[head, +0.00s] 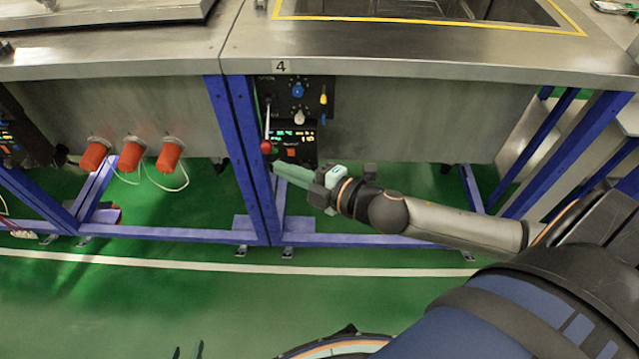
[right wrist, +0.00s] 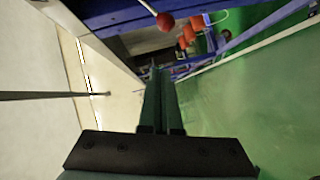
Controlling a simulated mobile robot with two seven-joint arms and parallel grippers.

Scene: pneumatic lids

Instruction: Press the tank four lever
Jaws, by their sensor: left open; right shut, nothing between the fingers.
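The tank four lever (head: 267,125) is a thin metal rod with a red ball knob, hanging down on the dark control panel (head: 318,98) under the "4" label. The lever's red knob (right wrist: 166,22) also shows at the top of the right wrist view. My right gripper (head: 277,166) is shut and empty, its teal fingertips just below and slightly right of the knob, seemingly apart from it. The right wrist view shows the closed fingers (right wrist: 155,72) pointing up the picture, short of the knob. My left gripper (head: 188,350) is open at the bottom edge, far from the panel.
A blue frame post (head: 250,160) stands directly left of the lever. The panel also has a blue knob (head: 298,90), a yellow-handled part (head: 323,98) and lit digits. Orange cylinders (head: 131,156) hang under the left tank. The green floor (head: 130,300) in front is clear.

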